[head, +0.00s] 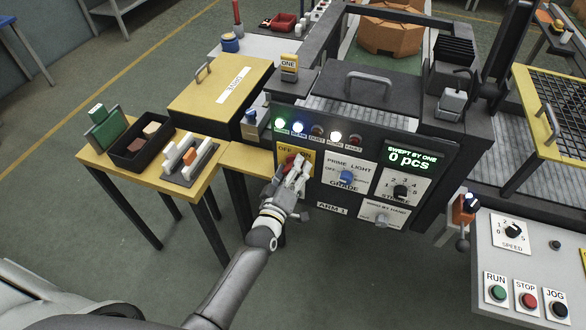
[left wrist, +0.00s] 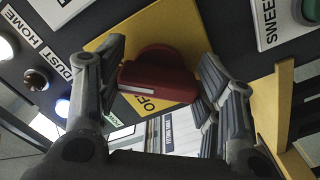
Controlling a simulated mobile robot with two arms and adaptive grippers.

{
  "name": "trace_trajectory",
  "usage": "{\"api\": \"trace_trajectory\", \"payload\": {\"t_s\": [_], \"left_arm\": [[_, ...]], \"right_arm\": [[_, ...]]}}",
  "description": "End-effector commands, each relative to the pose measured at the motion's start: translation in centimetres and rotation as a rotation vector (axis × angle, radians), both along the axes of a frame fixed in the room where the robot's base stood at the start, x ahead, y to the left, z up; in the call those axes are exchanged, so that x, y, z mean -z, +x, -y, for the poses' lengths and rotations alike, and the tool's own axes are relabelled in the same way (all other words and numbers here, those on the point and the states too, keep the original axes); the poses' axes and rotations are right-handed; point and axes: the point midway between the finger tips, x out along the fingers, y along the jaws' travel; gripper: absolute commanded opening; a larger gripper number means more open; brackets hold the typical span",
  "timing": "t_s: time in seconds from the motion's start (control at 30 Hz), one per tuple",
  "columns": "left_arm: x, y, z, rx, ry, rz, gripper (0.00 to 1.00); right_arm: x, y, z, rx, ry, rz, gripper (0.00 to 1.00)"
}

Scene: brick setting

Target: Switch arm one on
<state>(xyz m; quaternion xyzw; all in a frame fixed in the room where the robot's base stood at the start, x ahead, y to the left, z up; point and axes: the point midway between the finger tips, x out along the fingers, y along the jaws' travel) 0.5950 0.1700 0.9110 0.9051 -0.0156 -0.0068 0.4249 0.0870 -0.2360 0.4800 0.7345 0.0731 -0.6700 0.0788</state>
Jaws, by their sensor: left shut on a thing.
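The dark control panel marked ARM 1 (head: 333,208) stands at the centre of the head view. Its yellow plate (head: 283,150), marked OFF, carries a red rotary switch (head: 290,162), partly hidden by my left gripper (head: 299,174). In the left wrist view the red switch (left wrist: 158,82) sits between the two fingers of my left gripper (left wrist: 160,85), which is shut on it. A white line runs along its handle, and OFF shows on the yellow plate (left wrist: 112,50) beside it. My right gripper is not in view.
Panel lamps (head: 298,127) glow green, blue and white; others are dark. Knobs for PRIME LIGHT (head: 347,176) and others sit right of the switch. A display (head: 411,160) reads 0 pcs. A yellow table (head: 186,190) with trays is at left, a RUN/STOP/JOG console (head: 520,262) at right.

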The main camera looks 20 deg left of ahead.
Motion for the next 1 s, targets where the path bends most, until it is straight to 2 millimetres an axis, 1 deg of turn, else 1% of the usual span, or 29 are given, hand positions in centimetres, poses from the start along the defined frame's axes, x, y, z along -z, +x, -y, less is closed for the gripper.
{"api": "trace_trajectory", "payload": {"t_s": [0.3, 0.77, 0.8, 0.97, 1.0], "left_arm": [[0.21, -0.05, 0.03, 0.0, 0.095, -0.001, 0.37], [0.28, -0.07, 0.01, 0.001, 0.111, -0.001, 0.37], [0.28, -0.07, 0.01, 0.002, 0.111, -0.002, 0.62], [0.23, -0.05, -0.01, 0.001, 0.11, 0.0, 0.82], [0.2, -0.05, -0.01, 0.001, 0.109, 0.0, 0.82]], "right_arm": [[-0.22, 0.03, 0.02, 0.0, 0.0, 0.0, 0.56], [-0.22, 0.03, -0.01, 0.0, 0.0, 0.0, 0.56], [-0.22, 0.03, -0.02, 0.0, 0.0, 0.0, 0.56], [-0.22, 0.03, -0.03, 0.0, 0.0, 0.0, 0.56], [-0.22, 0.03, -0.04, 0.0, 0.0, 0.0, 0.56]]}}
